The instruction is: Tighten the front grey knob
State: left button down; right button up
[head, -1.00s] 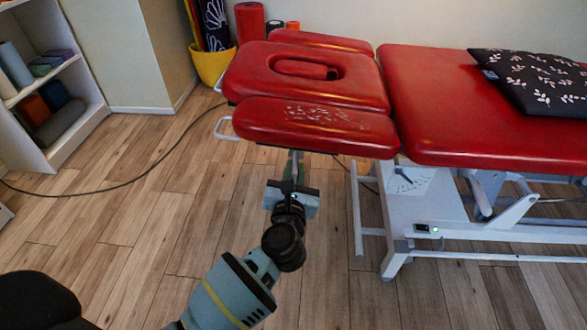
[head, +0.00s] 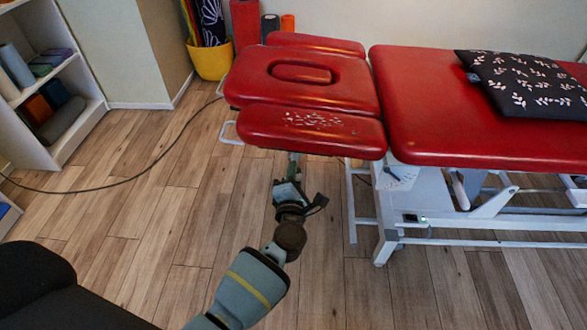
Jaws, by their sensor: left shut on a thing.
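A red treatment table (head: 470,140) stands at the upper right, with a red head section (head: 340,90) and a separate front armrest pad (head: 270,128) at its left end. My left gripper (head: 291,170) is just below the front edge of that pad, at the metal post under it. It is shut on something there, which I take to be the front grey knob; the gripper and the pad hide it. My left wrist looks rolled. My right gripper is not in view.
A black patterned cushion (head: 530,82) lies on the table. A white wire handle (head: 229,133) sticks out left of the pad. A yellow bucket (head: 211,62), a shelf (head: 72,120) and a black cable (head: 150,178) are to the left.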

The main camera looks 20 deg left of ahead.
pick_arm(q)
jog(key=shift+m, duration=0.5)
jog(key=shift+d+m+p, duration=0.1)
jog(key=shift+m+p, duration=0.65)
jog(key=shift+m, duration=0.45)
jog(key=shift+f+m+p, duration=0.15)
jog(key=shift+m+p, duration=0.3)
jog(key=shift+m, duration=0.85)
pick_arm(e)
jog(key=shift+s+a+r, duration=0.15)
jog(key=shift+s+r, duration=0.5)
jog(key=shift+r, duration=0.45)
pick_arm(q)
jog(key=c, duration=1.4)
grip_release()
